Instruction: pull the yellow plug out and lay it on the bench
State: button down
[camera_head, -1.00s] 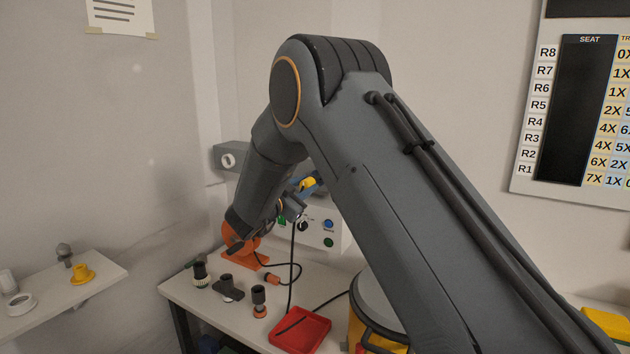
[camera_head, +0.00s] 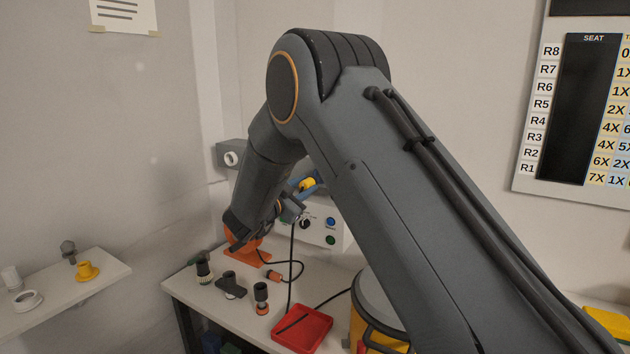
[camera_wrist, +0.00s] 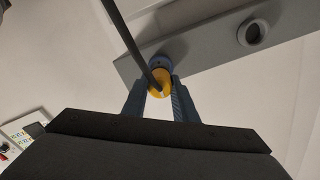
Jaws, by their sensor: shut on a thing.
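The yellow plug (camera_wrist: 161,82) is between the two blue-grey fingers of my gripper (camera_wrist: 159,92) in the wrist view, and the gripper is shut on it. A black cable runs from the plug up past the left finger. My arm hides most of the bar there.
The bench (camera_head: 215,302) below holds a red tray (camera_head: 318,335), several dark connectors, an orange stand (camera_head: 245,256) and a control box (camera_head: 326,240). Bare bench shows between the connectors and tray. A yellow drum (camera_head: 362,330) stands right. A shelf (camera_head: 50,300) is at left.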

notch_tip(320, 180, down, 15)
jog(key=d+g+y+b, duration=0.1)
jog(key=d+g, duration=0.1)
jog(key=g+y+b, duration=0.2)
send_over(321, 305)
notch_tip(321, 305, down, 16)
jog(key=shift+w+f+b, duration=0.15)
jog(key=shift+f+b, duration=1.5)
jog(key=shift+f, duration=1.8)
jog(key=shift+f+b, duration=0.35)
jog(key=shift+f, duration=0.2)
jog(key=c, duration=1.5)
grip_release()
jog(key=shift+o, duration=0.7)
jog(key=shift+f, duration=0.1)
jog(key=shift+f, duration=0.1)
